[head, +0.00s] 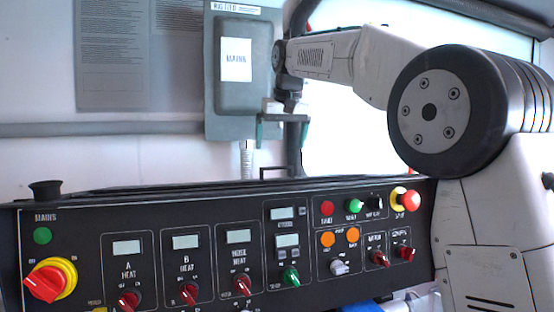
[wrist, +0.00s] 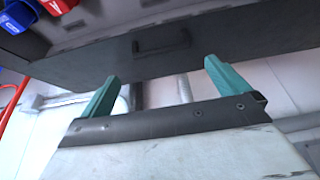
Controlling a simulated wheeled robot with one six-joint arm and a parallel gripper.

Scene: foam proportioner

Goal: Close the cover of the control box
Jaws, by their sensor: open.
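The control box (head: 330,225) is a black console with displays, knobs and buttons on its front, in the lower half of the head view. A dark bracket handle (head: 278,169) rises at its back top edge. The wrist view shows a dark panel (wrist: 240,50) with this kind of handle (wrist: 162,48); I cannot tell how far the cover is tilted. My gripper (head: 282,134) points down above the handle, apart from it. Its teal fingers are spread and empty, and they also show in the wrist view (wrist: 160,88), below the dark panel.
A grey box labelled MAINS (head: 238,85) is on the wall behind my gripper. A grey pipe (head: 100,129) runs along the wall. A red and yellow rotary switch (head: 48,281) is at the console's left. Blue and red parts (wrist: 25,12) sit at the wrist view's upper left.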

